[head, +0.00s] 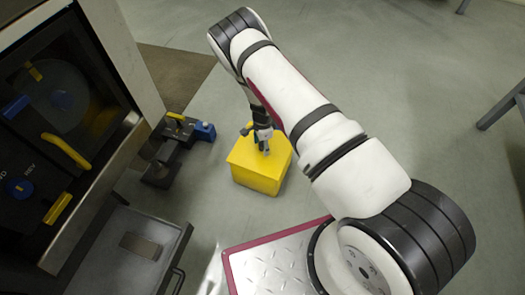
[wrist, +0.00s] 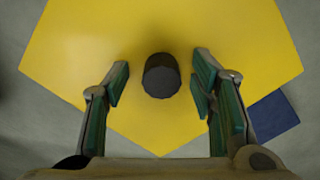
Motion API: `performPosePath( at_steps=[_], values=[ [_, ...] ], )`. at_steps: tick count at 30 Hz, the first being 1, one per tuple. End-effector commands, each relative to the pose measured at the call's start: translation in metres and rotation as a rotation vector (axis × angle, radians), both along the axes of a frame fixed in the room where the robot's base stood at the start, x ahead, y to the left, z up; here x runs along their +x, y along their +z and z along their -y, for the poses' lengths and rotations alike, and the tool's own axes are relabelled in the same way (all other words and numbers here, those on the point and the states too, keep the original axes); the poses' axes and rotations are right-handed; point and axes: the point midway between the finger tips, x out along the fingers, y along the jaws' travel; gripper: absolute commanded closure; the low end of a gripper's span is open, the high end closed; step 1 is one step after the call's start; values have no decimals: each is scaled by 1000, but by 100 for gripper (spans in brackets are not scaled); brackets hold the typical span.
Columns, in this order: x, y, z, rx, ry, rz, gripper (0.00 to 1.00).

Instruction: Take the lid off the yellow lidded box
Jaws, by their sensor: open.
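The yellow lidded box (head: 258,171) stands on the floor below my arm in the head view. Its yellow lid fills much of the wrist view (wrist: 225,45), with a dark round knob (wrist: 161,76) in the middle. My gripper (head: 264,147) is above the lid, pointing down. In the wrist view my gripper (wrist: 160,88) is open, with one finger on each side of the knob and a gap on both sides. I cannot tell how far the fingertips are above the lid. In the head view the knob is hidden or too small to make out.
A black vise-like tool (head: 170,150) with yellow and blue parts stands left of the box. A machine (head: 60,120) with a dark window and a grey tray (head: 130,250) is at the left. Grey floor (head: 400,90) is open behind and right of the box.

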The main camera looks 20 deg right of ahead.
Motion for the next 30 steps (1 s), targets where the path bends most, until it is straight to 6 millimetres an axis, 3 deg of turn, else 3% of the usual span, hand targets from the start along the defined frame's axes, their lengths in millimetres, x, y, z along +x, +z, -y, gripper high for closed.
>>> performPosePath(
  at_steps=[6, 13, 23, 30],
  values=[
    [1, 0, 0, 0, 0, 2, 49],
    [1, 0, 0, 0, 0, 2, 100],
    [1, 1, 0, 0, 0, 2, 100],
    [2, 17, 0, 1, -1, 3, 100]
  ],
)
